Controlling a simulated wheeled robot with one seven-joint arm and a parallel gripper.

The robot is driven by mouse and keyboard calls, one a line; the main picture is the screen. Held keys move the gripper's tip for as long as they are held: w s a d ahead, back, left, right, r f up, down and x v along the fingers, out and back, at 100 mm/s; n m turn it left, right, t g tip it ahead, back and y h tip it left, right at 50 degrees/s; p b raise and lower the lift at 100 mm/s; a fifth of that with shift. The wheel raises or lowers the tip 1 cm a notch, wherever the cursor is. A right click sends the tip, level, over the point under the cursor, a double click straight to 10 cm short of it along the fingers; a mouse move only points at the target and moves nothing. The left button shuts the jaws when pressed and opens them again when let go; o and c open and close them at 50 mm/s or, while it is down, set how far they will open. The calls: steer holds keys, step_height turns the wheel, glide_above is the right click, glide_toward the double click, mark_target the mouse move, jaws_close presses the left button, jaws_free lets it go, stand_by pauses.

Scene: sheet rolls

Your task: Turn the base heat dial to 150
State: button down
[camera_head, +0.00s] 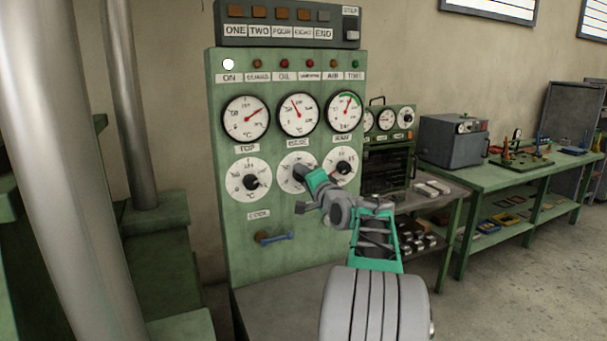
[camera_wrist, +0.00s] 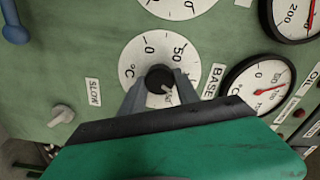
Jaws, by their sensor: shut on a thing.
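The knob's white mark points down and right toward a partly hidden number I cannot read. The base gauge (camera_head: 298,114) sits above, its red needle left of upright.
The left dial (camera_head: 248,180) and right dial (camera_head: 342,167) flank my gripper closely. A blue lever (camera_head: 275,238) sticks out below. A grey knob (camera_wrist: 62,114) by a SLOW label shows in the wrist view. A green bench (camera_head: 545,175) stands at right.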

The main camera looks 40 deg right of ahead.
steer(key=shift+m+p, duration=1.45)
steer(key=shift+m, duration=1.55)
steer(key=shift+f, duration=0.1)
steer(key=c, duration=0.9)
jaws_free()
steer(key=b+v, duration=0.2)
steer(key=v, duration=0.5)
steer(key=shift+s+a, duration=0.2)
steer(key=shift+s, duration=0.2)
